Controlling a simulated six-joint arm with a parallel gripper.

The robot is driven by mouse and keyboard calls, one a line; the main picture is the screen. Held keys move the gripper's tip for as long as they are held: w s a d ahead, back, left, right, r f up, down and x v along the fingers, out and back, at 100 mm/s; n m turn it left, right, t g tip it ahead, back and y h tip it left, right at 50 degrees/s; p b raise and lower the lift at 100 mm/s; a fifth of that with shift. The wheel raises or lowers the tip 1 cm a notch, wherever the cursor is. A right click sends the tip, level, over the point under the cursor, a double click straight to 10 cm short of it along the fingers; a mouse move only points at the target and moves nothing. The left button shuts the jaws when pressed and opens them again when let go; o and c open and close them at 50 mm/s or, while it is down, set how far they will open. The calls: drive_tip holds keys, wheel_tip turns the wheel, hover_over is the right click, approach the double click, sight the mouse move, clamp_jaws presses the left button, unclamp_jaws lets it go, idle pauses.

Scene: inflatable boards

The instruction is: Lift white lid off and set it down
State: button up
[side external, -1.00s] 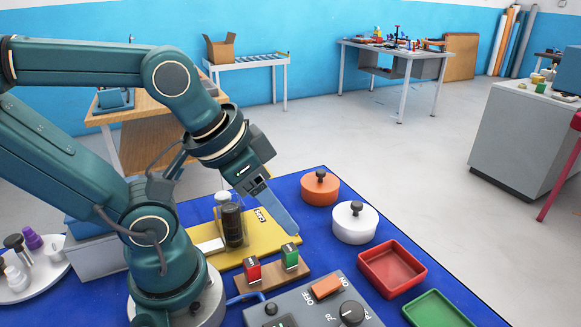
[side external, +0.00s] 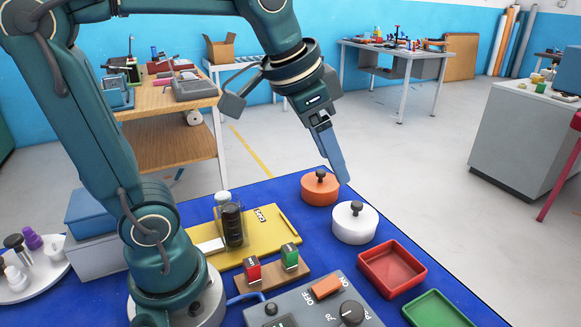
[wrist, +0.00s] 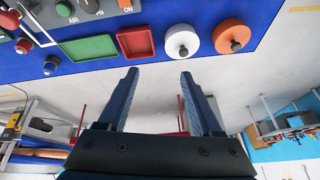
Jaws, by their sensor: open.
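A white round pot with a white lid and dark knob (side external: 355,222) stands on the blue table. It also shows in the wrist view (wrist: 180,40), above and beyond my fingertips. My gripper (side external: 344,181) is open and empty, held in the air above and beside the white lid, apart from it. In the wrist view its two fingers (wrist: 158,72) are spread with nothing between them.
An orange lidded pot (side external: 318,190) stands close to the left of the white one. A red tray (side external: 392,268) and a green tray (side external: 437,309) lie at the front right. A control box (side external: 320,300) and a yellow board (side external: 262,238) are nearer the arm. Blue surface shows between them.

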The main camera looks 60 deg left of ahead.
drive_tip(key=w+a+f+g, duration=0.2)
drive_tip(key=w+a+f, duration=0.15)
drive_tip(key=w, duration=0.55)
drive_tip(key=g, duration=0.2)
hover_over(357, 203)
drive_tip(key=f, duration=0.7)
drive_tip(key=shift+s+f, duration=0.1)
drive_tip(key=shift+s, duration=0.25)
drive_tip(key=shift+w+f, duration=0.15)
drive_tip(key=shift+f, duration=1.1)
drive_tip(key=shift+w+f, duration=0.1)
drive_tip(key=shift+f, duration=1.15)
clamp_jaws()
